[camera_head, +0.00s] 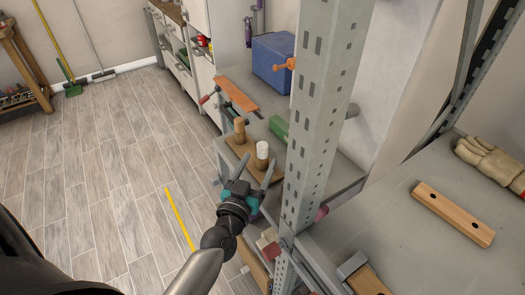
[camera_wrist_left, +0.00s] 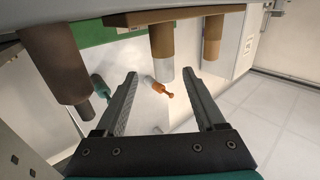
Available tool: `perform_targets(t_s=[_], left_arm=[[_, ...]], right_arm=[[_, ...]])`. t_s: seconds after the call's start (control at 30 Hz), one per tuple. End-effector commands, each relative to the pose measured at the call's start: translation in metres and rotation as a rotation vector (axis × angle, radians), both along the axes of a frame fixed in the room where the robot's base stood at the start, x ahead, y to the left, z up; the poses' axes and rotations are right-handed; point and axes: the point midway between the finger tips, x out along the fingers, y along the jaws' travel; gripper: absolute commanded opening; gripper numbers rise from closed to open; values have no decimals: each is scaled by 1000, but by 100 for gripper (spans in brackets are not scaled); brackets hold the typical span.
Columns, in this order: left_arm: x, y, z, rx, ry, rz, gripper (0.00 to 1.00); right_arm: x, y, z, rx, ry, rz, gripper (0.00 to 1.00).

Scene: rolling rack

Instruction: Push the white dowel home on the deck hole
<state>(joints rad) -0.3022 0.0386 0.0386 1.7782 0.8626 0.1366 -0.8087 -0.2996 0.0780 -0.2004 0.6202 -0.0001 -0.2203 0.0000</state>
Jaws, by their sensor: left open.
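The white-topped dowel (camera_head: 262,149) stands on a brown wooden deck (camera_head: 236,147) on the grey rack shelf, its lower part brown. A tan dowel (camera_head: 239,131) stands beside it. My left gripper (camera_head: 246,168) is open just in front of the white-topped dowel. In the left wrist view, which looks inverted, the pale end of the white dowel (camera_wrist_left: 162,68) shows between the spread fingers (camera_wrist_left: 159,76), with no clear contact. A tan dowel (camera_wrist_left: 213,30) is to its right and a larger dark brown cylinder (camera_wrist_left: 55,62) to its left. The deck hole itself is hidden. My right gripper is not in view.
A grey perforated post (camera_head: 322,90) rises close to the right of the deck. A blue box (camera_head: 273,55), green block (camera_head: 279,126) and clamped orange-brown board (camera_head: 238,95) lie around it. A drilled wooden bar (camera_head: 453,213) and gloves (camera_head: 492,158) are at right.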

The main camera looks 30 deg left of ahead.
Motion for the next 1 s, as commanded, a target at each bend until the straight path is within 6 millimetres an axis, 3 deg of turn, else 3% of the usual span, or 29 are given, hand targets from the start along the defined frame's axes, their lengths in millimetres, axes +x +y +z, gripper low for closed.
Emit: perform_targets(t_s=[0.4, 0.77, 1.0], left_arm=[[44, 12, 0, 1, 0, 0, 72], [50, 13, 0, 1, 1, 0, 72], [50, 13, 0, 1, 1, 0, 44]], right_arm=[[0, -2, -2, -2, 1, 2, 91], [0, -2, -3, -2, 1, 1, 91], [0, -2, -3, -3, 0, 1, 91]])
